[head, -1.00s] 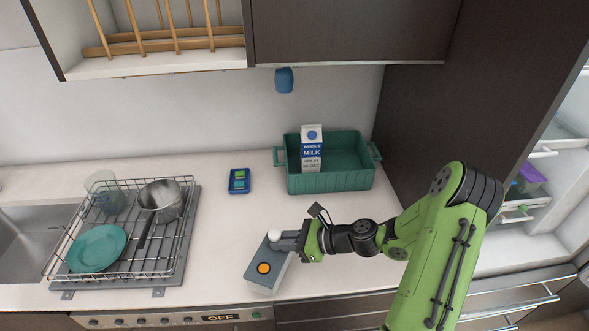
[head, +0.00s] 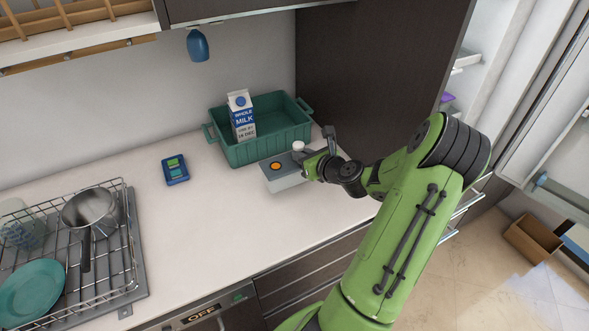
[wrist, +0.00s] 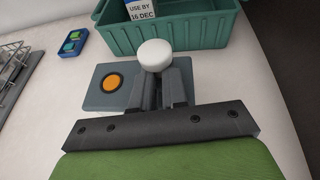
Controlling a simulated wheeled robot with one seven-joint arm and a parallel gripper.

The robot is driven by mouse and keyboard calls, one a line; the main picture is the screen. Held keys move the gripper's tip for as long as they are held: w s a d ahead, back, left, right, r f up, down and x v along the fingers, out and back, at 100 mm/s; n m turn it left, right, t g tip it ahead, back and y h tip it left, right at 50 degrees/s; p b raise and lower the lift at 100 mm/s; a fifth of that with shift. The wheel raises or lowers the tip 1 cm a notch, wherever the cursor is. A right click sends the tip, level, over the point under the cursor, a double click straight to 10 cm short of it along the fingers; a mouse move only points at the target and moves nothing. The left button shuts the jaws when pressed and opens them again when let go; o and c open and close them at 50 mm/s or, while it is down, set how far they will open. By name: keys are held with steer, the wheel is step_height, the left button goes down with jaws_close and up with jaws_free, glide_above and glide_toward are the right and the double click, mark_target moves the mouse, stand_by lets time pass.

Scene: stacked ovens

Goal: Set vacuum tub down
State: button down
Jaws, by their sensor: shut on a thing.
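The vacuum tub (head: 287,182) is a pale grey box with a darker grey lid, an orange round button and a white knob. It is in front of the green crate in the head view, over the counter's right part. Whether its base touches the counter I cannot tell. My gripper (head: 306,158) is at the lid's right end, shut on the tub at the white knob. In the wrist view the tub's lid (wrist: 98,96) lies beyond my gripper (wrist: 160,82), with the knob between the fingertips. My gripper hides part of the lid.
The green crate (head: 262,152) holds a milk carton (head: 242,117) and stands just behind the tub. A dish rack (head: 128,240) with a pot (head: 90,212) and teal plate (head: 30,290) is at left.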

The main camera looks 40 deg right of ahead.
steer(key=f, duration=0.2)
steer(key=f+b, duration=0.1)
steer(key=f, duration=0.1)
steer(key=shift+a, duration=0.25)
steer(key=shift+d, duration=0.15)
steer(key=c, duration=1.6)
jaws_free()
steer(key=shift+f, duration=0.1)
steer(key=o, duration=0.5)
steer(key=shift+c, duration=0.2)
